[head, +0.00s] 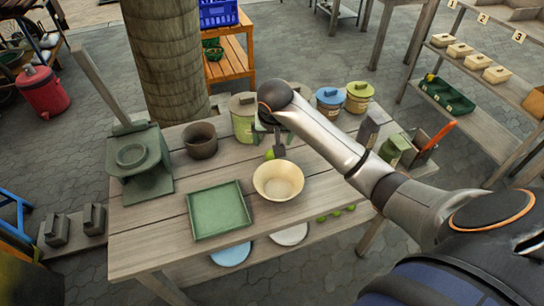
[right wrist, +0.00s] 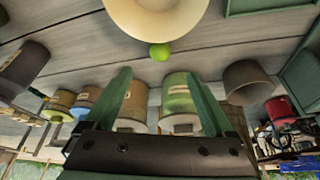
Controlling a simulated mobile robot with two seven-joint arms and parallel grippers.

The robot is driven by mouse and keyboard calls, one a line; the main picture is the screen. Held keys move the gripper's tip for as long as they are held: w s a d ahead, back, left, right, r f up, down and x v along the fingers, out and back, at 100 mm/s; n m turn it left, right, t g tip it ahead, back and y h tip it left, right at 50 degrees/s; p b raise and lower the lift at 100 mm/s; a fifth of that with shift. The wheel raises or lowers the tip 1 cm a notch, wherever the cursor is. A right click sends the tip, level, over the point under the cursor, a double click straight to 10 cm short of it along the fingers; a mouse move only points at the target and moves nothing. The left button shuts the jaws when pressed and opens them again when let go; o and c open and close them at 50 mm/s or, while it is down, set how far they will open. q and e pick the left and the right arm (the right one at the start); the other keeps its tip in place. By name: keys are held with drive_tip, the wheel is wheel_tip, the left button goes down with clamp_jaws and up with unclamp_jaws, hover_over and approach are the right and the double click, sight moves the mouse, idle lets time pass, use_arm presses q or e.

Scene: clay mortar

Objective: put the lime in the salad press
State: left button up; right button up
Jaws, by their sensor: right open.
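The lime (head: 269,154) is small, round and bright green. It lies on the wooden table just behind the cream bowl (head: 278,182); it also shows in the right wrist view (right wrist: 160,51) beside the bowl rim. My right gripper (head: 278,152) is over the table close to the lime. In the right wrist view its two green fingers (right wrist: 158,76) are spread and empty, and the lime lies beyond their tips, roughly midway between them. What looks like the salad press (head: 131,155), dark green with a round dish and a long raised lever, stands at the table's left end. My left gripper is out of view.
A green tray (head: 218,210) lies left of the bowl. A brown pot (head: 201,140) stands behind it, between press and canisters. Lidded canisters (head: 330,102) line the back edge. Small green fruits (head: 337,213) lie near the front right. A tree trunk (head: 168,55) rises behind the table.

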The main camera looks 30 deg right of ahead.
hover_over(272, 152)
drive_tip(key=s+a, duration=0.2)
drive_tip(key=s, duration=0.1)
drive_tip(key=f, duration=0.5)
drive_tip(key=shift+w+d+f+b, duration=0.15)
drive_tip(key=shift+d+f+b, duration=0.05)
drive_tip(key=shift+f+b, duration=0.15)
drive_tip(key=shift+w+b+x, duration=0.15)
drive_tip(key=shift+b+x, duration=0.1)
drive_tip(key=shift+x, duration=1.3)
drive_tip(key=shift+w+b+x, duration=0.1)
drive_tip(key=shift+b+x, duration=0.1)
drive_tip(key=shift+x, duration=1.35)
drive_tip(key=shift+d+r, duration=0.1)
drive_tip(key=shift+r, duration=0.05)
clamp_jaws()
drive_tip(key=shift+r, duration=0.1)
